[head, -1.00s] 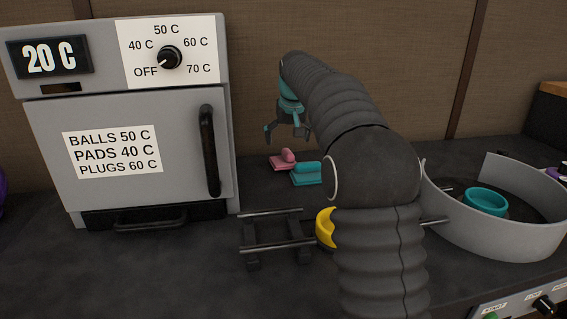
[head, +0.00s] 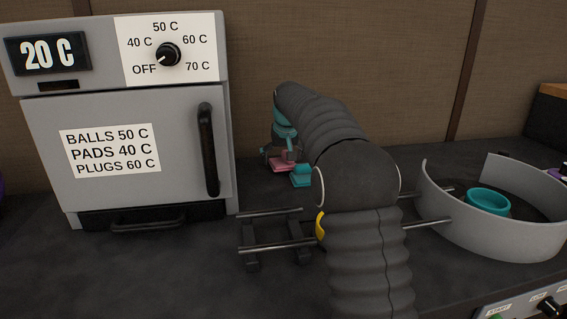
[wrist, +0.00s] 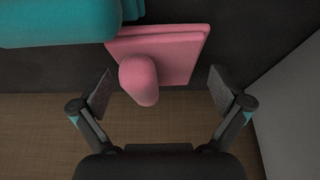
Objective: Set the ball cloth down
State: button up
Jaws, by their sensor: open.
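A pink cloth pad (head: 285,167) with a rounded grip lies flat on the dark counter, right of the oven. It also shows in the wrist view (wrist: 180,50). My gripper (wrist: 160,90) is open, with one finger on each side of the pink grip and a gap to both. In the head view my gripper (head: 280,156) is low over the pink pad and partly hides it. A teal pad (head: 302,178) lies beside the pink one; in the wrist view it is at the upper left (wrist: 50,22). No label shows which pad is the ball cloth.
A closed grey oven (head: 130,130) reading 20 C stands at left. A rail stand (head: 272,246) is in front, with a yellow piece (head: 320,226) mostly hidden by my arm. A grey round-walled enclosure (head: 450,226) holds a teal cup (head: 488,201) at right.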

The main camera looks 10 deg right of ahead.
jog(key=c, duration=1.1)
